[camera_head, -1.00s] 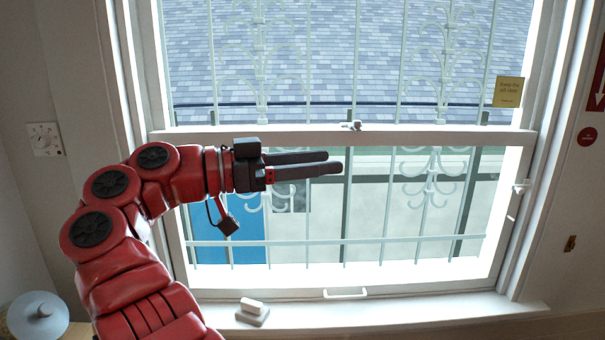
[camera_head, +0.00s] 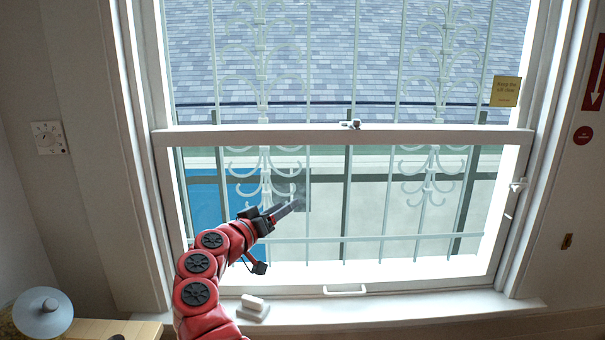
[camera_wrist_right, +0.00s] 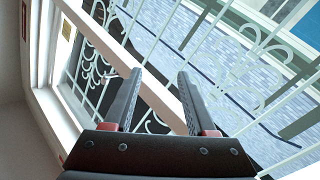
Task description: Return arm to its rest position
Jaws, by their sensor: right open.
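My right gripper (camera_head: 297,206) is in front of the lower window pane in the head view, pointing up and to the right. Its red arm rises from the bottom edge, left of the middle. In the right wrist view the two dark fingers (camera_wrist_right: 160,76) stand apart with nothing between them, so the gripper is open and empty. The white window frame and bars show beyond them. My left gripper is not in view.
The sash window (camera_head: 455,137) has white bars behind it. A white block on a grey base (camera_head: 252,309) sits on the sill (camera_head: 400,308) close to my arm. A grey round object (camera_head: 42,312) and a wooden surface (camera_head: 120,328) are at the lower left.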

